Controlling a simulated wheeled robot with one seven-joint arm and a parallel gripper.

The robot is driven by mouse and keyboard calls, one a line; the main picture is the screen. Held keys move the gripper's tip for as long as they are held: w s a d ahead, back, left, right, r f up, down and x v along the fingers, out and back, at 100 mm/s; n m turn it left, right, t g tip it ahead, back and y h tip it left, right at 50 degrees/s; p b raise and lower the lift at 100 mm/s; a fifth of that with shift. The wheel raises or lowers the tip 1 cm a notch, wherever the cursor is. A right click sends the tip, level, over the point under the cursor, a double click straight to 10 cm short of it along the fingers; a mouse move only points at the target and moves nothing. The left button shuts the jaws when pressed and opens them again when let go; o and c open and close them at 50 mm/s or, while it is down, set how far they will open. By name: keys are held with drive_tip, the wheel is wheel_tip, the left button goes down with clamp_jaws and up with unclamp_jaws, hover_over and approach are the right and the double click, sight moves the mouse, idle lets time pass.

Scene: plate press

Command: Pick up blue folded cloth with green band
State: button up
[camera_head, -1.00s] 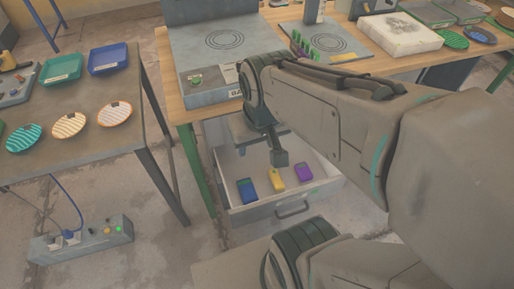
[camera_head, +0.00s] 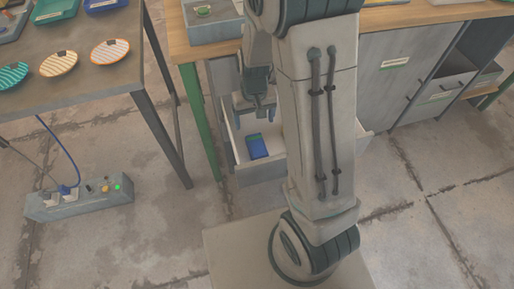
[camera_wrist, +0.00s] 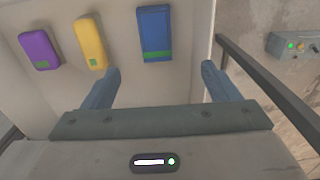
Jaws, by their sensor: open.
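The blue folded cloth with a green band (camera_head: 257,147) lies in the open drawer (camera_head: 230,150) in the head view. In the wrist view the blue cloth (camera_wrist: 155,33) lies flat ahead of my fingers, a little left of the middle of the gap. My gripper (camera_wrist: 160,82) is open and empty, its two fingers apart. In the head view my gripper (camera_head: 255,117) hangs over the drawer, above and beyond the blue cloth. A yellow folded cloth (camera_wrist: 90,43) and a purple folded cloth (camera_wrist: 40,50) lie left of it in the wrist view.
The drawer's side wall (camera_wrist: 211,40) stands close to the blue cloth. A grey power box (camera_head: 80,200) sits on the floor at left. A side table (camera_head: 90,80) with striped plates stands left of the workbench.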

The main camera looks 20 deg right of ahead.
drive_tip(key=b, duration=0.2)
hover_over(257, 145)
drive_tip(key=f, duration=0.9)
drive_tip(key=shift+a+f, duration=0.3)
drive_tip(key=shift+a, duration=0.05)
drive_tip(key=f, duration=0.1)
drive_tip(key=f+b, duration=0.1)
drive_tip(key=f, duration=0.3)
drive_tip(key=shift+d+f+b, duration=0.15)
drive_tip(key=shift+d+b, duration=0.15)
drive_tip(key=c, duration=1.1)
